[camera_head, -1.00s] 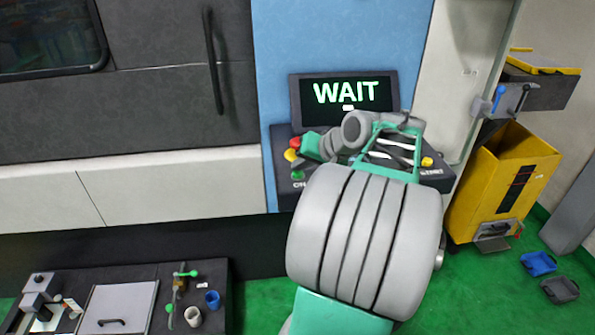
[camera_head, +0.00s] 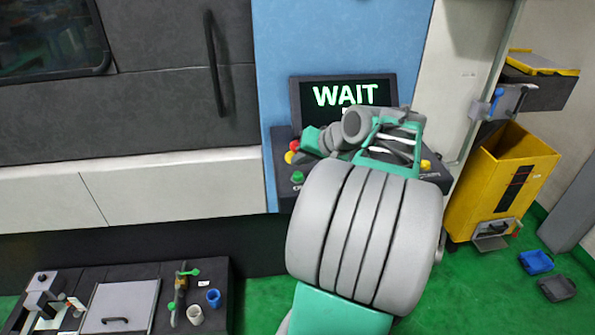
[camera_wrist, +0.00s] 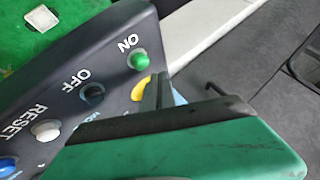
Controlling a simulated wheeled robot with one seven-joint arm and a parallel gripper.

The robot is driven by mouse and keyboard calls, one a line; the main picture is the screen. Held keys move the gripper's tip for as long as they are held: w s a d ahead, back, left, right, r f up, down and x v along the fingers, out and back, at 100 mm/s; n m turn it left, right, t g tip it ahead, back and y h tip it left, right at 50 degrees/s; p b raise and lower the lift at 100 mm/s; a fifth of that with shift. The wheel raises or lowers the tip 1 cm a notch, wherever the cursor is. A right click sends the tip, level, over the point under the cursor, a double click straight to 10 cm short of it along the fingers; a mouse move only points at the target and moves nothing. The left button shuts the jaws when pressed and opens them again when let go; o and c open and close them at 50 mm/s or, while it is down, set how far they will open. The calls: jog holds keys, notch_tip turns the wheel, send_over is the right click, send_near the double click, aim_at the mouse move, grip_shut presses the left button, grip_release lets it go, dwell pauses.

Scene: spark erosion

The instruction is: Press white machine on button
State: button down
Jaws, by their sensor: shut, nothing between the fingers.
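The machine (camera_head: 165,185) has a white lower band, dark doors and a blue panel. Its dark control console (camera_head: 283,190) stands under a screen (camera_head: 345,97) reading WAIT. The green ON button (camera_head: 297,177) is on the console's left part; it also shows in the wrist view (camera_wrist: 138,61), beside its ON label. My gripper (camera_head: 308,148) is shut and empty, over the console beside the red and yellow buttons. In the wrist view the fingertips (camera_wrist: 158,90) are close to the ON button, near a yellow button (camera_wrist: 140,90). I cannot tell whether they touch anything.
An OFF button (camera_wrist: 93,92), a white RESET button (camera_wrist: 45,131) and a blue button (camera_wrist: 8,166) line the console. A yellow bin (camera_head: 495,185) stands at right. A low bench (camera_head: 140,270) with cups and a lidded box is at lower left.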

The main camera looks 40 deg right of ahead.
aim_at(300, 175)
notch_tip(300, 175, up, 4)
jog(key=p, duration=0.3)
jog(key=shift+r, duration=0.1)
dwell(0.6)
